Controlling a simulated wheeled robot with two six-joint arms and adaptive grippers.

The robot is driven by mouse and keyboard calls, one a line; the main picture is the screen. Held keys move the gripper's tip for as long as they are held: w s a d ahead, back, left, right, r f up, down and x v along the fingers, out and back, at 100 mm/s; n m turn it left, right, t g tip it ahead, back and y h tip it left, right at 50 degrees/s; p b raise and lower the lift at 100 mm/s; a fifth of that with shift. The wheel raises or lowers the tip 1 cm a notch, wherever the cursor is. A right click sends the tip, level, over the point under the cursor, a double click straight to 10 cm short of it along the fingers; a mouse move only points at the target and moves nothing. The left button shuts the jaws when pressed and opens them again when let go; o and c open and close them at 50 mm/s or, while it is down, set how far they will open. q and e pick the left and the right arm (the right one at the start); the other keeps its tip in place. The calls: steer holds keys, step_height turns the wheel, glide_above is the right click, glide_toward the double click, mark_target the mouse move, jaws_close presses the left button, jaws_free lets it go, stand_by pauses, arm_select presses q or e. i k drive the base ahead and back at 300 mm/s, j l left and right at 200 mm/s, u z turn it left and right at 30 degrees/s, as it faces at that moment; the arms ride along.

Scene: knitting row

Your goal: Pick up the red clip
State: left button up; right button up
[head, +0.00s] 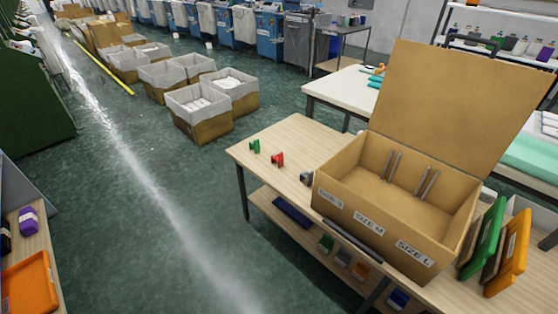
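The red clip (278,160) is a small piece standing on the left part of the wooden table (262,136), near its front-left edge. A similar green clip (255,146) stands to its left, apart from it. A small dark grey piece (307,178) sits to its right, next to the cardboard box. Neither of my grippers shows in the head view.
A large open cardboard box (345,205) with SIZE M and SIZE L labels fills the table's middle, its lid raised. Green (484,238) and orange (507,259) panels stand to its right. Bare tabletop surrounds the clips. Several lined cartons (205,125) stand on the floor.

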mark_target(279, 157)
steer(key=i+j+z, duration=0.4)
steer(key=i, duration=0.35)
steer(key=i+j+z, duration=0.45)
steer(key=i+j, duration=0.15)
steer(key=i, duration=0.15)
